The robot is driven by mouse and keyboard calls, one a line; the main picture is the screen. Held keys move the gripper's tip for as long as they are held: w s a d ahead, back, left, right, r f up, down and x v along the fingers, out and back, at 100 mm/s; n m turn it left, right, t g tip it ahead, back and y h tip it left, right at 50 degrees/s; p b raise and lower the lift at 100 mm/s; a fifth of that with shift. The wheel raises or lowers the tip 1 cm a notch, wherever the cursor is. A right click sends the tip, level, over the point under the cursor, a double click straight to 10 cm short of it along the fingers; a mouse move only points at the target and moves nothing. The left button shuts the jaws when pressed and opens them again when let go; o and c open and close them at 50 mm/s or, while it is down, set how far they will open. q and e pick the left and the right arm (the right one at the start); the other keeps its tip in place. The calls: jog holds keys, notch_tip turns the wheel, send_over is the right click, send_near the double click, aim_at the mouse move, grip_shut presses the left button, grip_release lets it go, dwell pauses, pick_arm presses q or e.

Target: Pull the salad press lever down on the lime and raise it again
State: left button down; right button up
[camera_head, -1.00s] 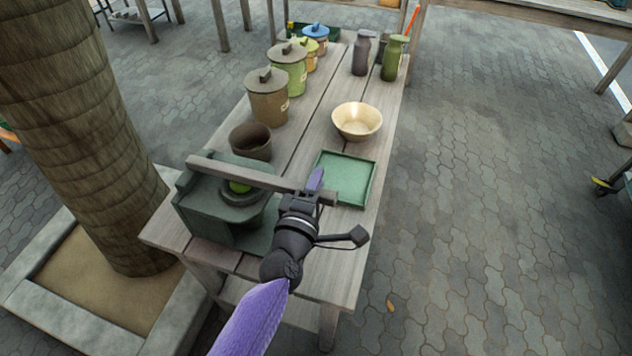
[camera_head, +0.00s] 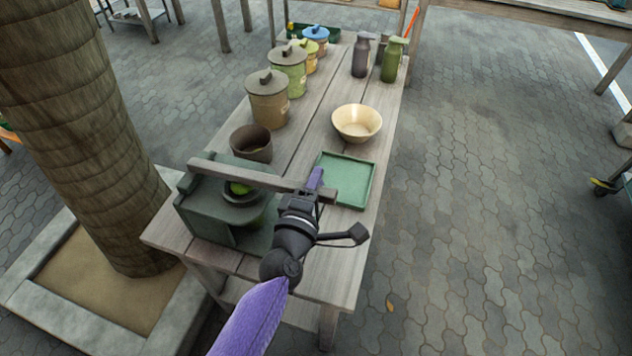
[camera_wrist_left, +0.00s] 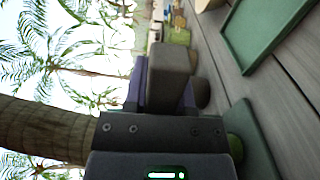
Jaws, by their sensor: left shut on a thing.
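The grey-green salad press (camera_head: 228,215) stands at the near left end of the wooden table. Its long grey lever (camera_head: 240,174) reaches right across the top, close to level. The green lime (camera_head: 238,188) sits in the press under the lever and is partly hidden by it. My left gripper (camera_head: 315,186) is shut on the lever's free right end. In the left wrist view the lever end (camera_wrist_left: 170,75) is between the fingers. My right gripper is not in view.
A green tray (camera_head: 358,180) lies just right of the lever end, with a cream bowl (camera_head: 357,122) behind it. A brown pot (camera_head: 251,143) stands behind the press. Lidded jars (camera_head: 268,100) and bottles (camera_head: 391,60) are farther back. A thick trunk (camera_head: 85,130) rises at left.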

pick_arm(q)
jog(key=w+a+r+n+p, duration=0.2)
jog(key=a+r+n+p, duration=0.5)
jog(key=r, duration=0.4)
jog(key=w+a+r+n+p, duration=0.3)
jog(key=a+r+n+p, duration=0.4)
jog(key=r+p, duration=0.3)
jog(key=shift+a+r, duration=0.55)
jog(key=shift+a, duration=0.25)
jog(key=c, duration=0.7)
grip_release()
jog(key=shift+o, duration=1.3)
jog(key=shift+w+a, duration=0.1)
jog(key=shift+a, duration=0.05)
jog(key=shift+f+p, duration=0.1)
jog(key=shift+p, duration=0.2)
